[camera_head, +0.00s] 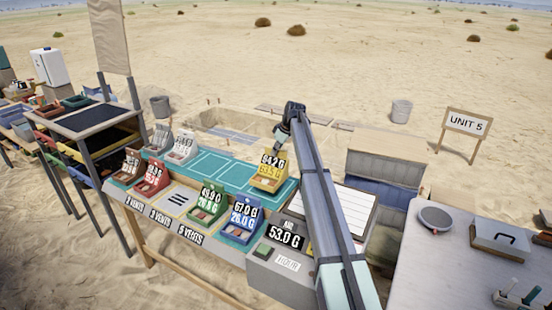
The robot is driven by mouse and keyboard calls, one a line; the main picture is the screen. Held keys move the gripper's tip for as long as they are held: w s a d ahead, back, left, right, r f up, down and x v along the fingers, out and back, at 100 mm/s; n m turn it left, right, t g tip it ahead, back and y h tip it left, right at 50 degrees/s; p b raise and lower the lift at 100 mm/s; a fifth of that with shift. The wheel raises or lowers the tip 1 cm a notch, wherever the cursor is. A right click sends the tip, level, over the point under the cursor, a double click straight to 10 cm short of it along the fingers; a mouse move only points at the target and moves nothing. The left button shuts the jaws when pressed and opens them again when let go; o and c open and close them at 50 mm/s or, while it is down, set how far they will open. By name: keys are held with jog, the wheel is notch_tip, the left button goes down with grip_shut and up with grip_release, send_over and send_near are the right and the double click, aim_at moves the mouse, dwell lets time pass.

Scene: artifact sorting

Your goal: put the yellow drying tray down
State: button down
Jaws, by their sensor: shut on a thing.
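The yellow drying tray (267,183) has a raised back plate with weight labels reading about 64.2 G and 63.5 G. It is at the right end of the teal mat (228,172) on the long table. My gripper (281,141) is shut on the top of its back plate, with my arm coming in from the lower right. The tray looks upright. I cannot tell whether its base touches the mat or hangs just above it. The fingertips are small and partly hidden.
Green (208,209) and blue (242,222) trays stand in front; red (152,182), brown (130,170) and white (182,149) trays stand left. A scale (283,258) reads 53.0 G. Outlined teal spaces left of the yellow tray are empty.

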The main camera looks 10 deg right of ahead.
aim_at(277, 156)
jog(key=shift+f+p, duration=0.55)
jog(key=shift+f, duration=1.6)
jog(key=shift+f, duration=0.1)
jog(key=c, duration=1.1)
grip_release()
jog(key=shift+c, duration=0.2)
jog(key=b+v, duration=0.3)
jog(key=v, duration=0.9)
